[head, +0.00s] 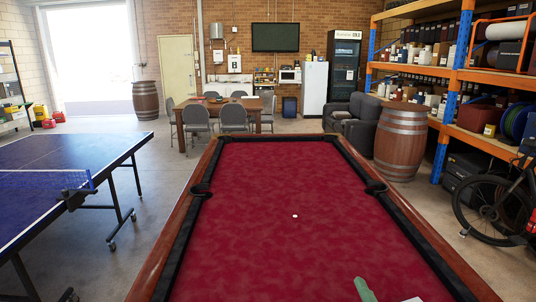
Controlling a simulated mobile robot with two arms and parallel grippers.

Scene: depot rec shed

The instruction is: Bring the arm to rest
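Neither of my grippers can be made out in the head view, and no arm comes in from the left. A pool table (270,240) with red cloth, black cushions and a wooden rim fills the middle and front. A small white ball (295,216) lies on its cloth. At the bottom edge a pale green piece (365,290) and a small white piece (412,299) show, both cut off by the frame. I cannot tell what they are.
A blue table-tennis table (60,180) stands at left. A barrel (401,142), shelving (456,80) and a bicycle (500,205) stand at right. A dining table (222,108) with chairs and a dark armchair (360,124) stand behind. Bare floor (165,190) lies between the two game tables.

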